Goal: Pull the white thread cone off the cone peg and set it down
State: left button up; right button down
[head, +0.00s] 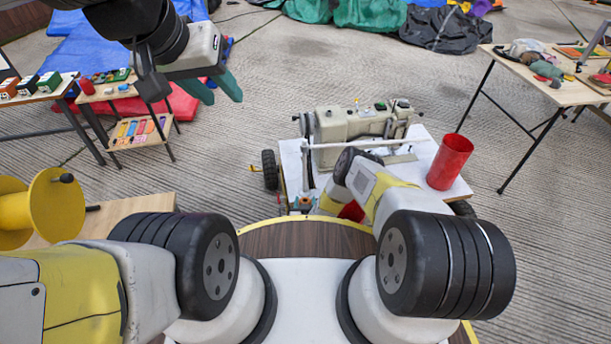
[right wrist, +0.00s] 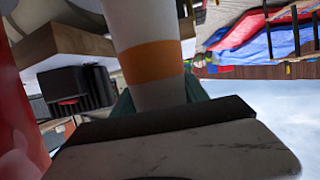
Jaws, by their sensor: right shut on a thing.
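The white thread cone (right wrist: 142,28) is a tapered white body with an orange band in the right wrist view. My right gripper (right wrist: 160,95) is shut on it, with a teal finger showing at each side. The cone's far end runs out of the picture, and I cannot tell whether the peg is inside it. In the head view my right arm hides the gripper and the cone beside the sewing machine (head: 357,126). My left gripper (head: 213,90) is at the upper left, empty, its teal fingers spread apart, far from the cone.
The sewing machine stands on a wheeled white cart (head: 292,165). A red cylinder (head: 450,162) stands on the cart's right side. Side tables stand at left and right (head: 550,85). A yellow spool (head: 55,208) is at the lower left. Concrete floor between is mostly clear.

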jog(key=shift+r, duration=2.2)
jog(key=shift+r, duration=0.25)
jog(key=shift+r, duration=0.8)
jog(key=shift+r, duration=2)
